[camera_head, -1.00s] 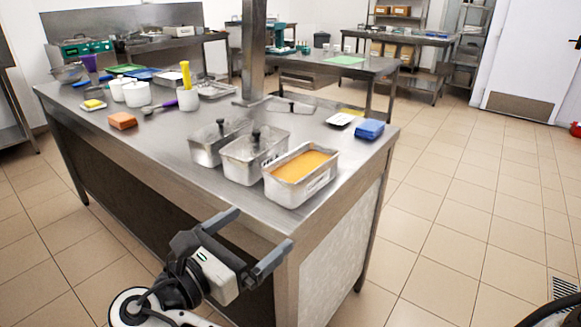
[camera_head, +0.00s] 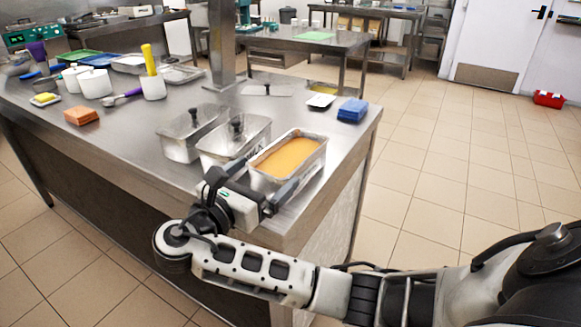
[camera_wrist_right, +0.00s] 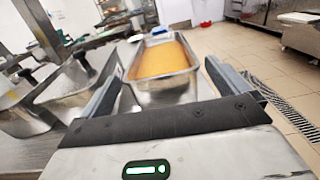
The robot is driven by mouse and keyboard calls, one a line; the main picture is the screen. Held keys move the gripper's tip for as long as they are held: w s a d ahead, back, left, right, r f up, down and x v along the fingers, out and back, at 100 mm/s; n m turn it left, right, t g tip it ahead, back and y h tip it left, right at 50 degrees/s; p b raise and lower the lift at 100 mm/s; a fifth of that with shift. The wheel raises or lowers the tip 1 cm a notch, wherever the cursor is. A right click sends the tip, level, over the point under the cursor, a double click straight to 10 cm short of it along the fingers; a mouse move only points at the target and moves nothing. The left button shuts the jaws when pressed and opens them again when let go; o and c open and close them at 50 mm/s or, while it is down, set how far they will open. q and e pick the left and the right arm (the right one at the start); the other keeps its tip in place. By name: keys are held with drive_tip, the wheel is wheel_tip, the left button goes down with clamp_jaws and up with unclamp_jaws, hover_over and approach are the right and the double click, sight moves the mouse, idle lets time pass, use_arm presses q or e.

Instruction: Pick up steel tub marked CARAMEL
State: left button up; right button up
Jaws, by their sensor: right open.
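A steel tub with an orange-tan filling (camera_head: 314,158) stands at the near right corner of the steel table. It also shows in the right wrist view (camera_wrist_right: 165,90). I cannot read any CARAMEL marking on it; my gripper covers part of its near side. My right gripper (camera_head: 268,180) is open at the near end of this tub, with one finger toward each side. In the right wrist view the tub lies between and just beyond the fingertips. I cannot tell whether they touch it. My left gripper is not in view.
Two lidded steel tubs (camera_head: 233,150) (camera_head: 190,134) stand close to the left of the filled one. A blue stack (camera_head: 352,110) and a small white tray (camera_head: 320,101) lie behind it. A steel post (camera_head: 222,45) rises from the table.

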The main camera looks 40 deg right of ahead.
drive_tip(key=shift+x, duration=2.7)
drive_tip(key=shift+r, duration=0.2)
drive_tip(key=c, duration=1.3)
